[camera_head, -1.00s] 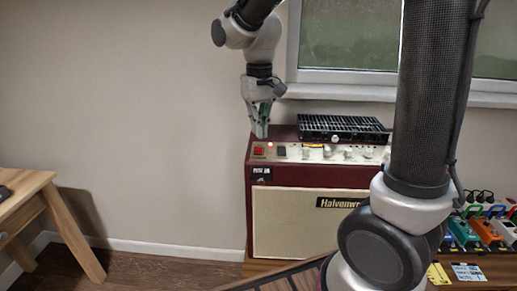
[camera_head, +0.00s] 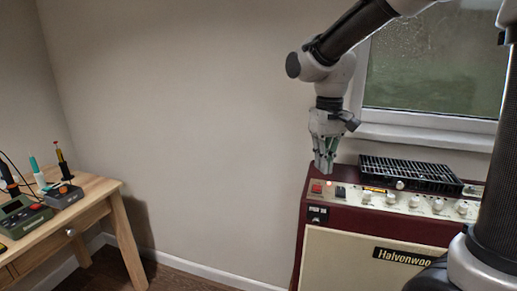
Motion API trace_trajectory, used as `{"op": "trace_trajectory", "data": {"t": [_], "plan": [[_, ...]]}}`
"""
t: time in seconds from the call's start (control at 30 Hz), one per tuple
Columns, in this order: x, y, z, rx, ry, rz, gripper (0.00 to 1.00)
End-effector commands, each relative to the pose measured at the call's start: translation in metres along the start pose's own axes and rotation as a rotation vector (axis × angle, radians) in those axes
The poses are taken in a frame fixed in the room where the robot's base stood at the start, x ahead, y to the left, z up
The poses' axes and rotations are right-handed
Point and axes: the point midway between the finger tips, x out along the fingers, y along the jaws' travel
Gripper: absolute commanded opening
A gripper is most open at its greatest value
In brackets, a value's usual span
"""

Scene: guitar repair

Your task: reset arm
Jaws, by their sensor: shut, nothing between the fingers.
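My gripper (camera_head: 325,166) points down with its fingers shut and nothing between them. It is at the left end of the dark red amplifier (camera_head: 345,217), by its top edge and just above and behind the red switch (camera_head: 317,188) in this view. I cannot tell whether the fingertips touch the amplifier. My arm comes in from the upper right.
A black unit with a grille (camera_head: 410,170) lies on the amplifier's top, right of my gripper. A window (camera_head: 430,65) is behind. A wooden workbench (camera_head: 95,190) with soldering tools stands at the left. Bare wall lies between bench and amplifier.

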Motion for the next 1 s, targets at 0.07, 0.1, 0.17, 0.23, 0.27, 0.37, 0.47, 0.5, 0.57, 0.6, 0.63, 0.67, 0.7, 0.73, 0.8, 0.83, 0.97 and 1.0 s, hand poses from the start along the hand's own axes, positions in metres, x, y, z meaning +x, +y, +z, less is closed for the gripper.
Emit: {"op": "trace_trajectory", "data": {"t": [0.07, 0.1, 0.17, 0.23, 0.27, 0.37, 0.47, 0.5, 0.57, 0.6, 0.63, 0.67, 0.7, 0.73, 0.8, 0.83, 0.97, 1.0], "plan": [[-0.001, 0.011, 0.028, -0.026, 0.017, -0.002, 0.00], [-0.003, 0.018, 0.041, -0.028, 0.032, -0.004, 0.00], [-0.006, 0.030, 0.063, -0.025, 0.058, -0.006, 0.00], [-0.010, 0.044, 0.088, -0.012, 0.098, -0.007, 0.00], [-0.012, 0.049, 0.099, -0.003, 0.116, -0.007, 0.00], [-0.016, 0.067, 0.135, 0.036, 0.180, -0.003, 0.00], [-0.019, 0.080, 0.166, 0.088, 0.246, 0.006, 0.00], [-0.020, 0.084, 0.176, 0.111, 0.271, 0.009, 0.00], [-0.022, 0.089, 0.188, 0.142, 0.303, 0.015, 0.00], [-0.025, 0.092, 0.194, 0.159, 0.325, 0.019, 0.00], [-0.027, 0.094, 0.197, 0.171, 0.339, 0.022, 0.00], [-0.030, 0.096, 0.200, 0.181, 0.354, 0.025, 0.00], [-0.033, 0.098, 0.202, 0.194, 0.371, 0.029, 0.00], [-0.035, 0.099, 0.203, 0.202, 0.381, 0.031, 0.00], [-0.038, 0.101, 0.206, 0.216, 0.393, 0.035, 0.00], [-0.038, 0.102, 0.206, 0.217, 0.393, 0.035, 0.00], [-0.038, 0.102, 0.206, 0.217, 0.393, 0.035, 0.00], [-0.038, 0.102, 0.206, 0.217, 0.393, 0.035, 0.00]]}}
